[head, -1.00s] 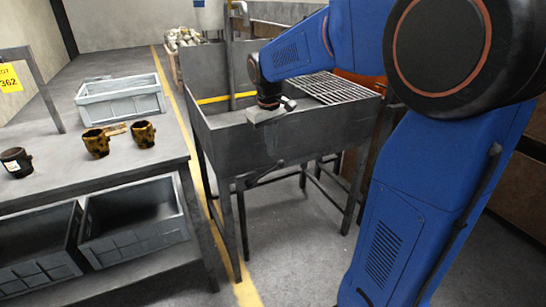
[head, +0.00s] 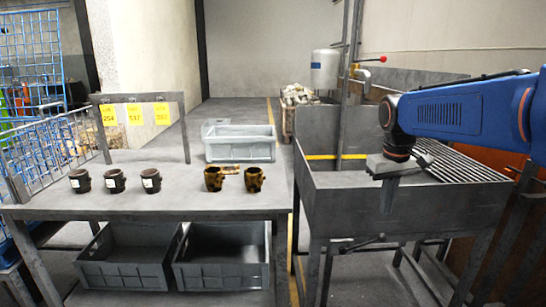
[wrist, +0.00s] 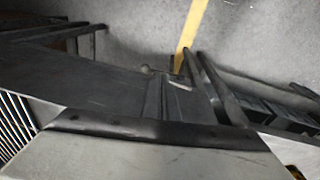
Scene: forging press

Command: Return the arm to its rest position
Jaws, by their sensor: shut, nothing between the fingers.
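My blue arm reaches in from the right in the head view. Its dark wrist bends down to my gripper (head: 388,190), a grey block with narrow fingers pointing down. The gripper is shut and empty. It hangs at the front wall of the grey metal basin (head: 345,205), and I cannot tell its exact distance from that wall. In the wrist view, a broad grey surface fills the bottom, and a yellow floor line (wrist: 192,25) shows beyond it. The fingers cannot be made out there.
A grey table (head: 150,200) on the left holds three dark cups (head: 115,181), two yellow-brown mottled cups (head: 254,179) and a grey crate (head: 240,145). Two crates (head: 222,255) sit on its lower shelf. A grate (head: 450,165) covers the basin's right part. A post (head: 345,90) stands behind.

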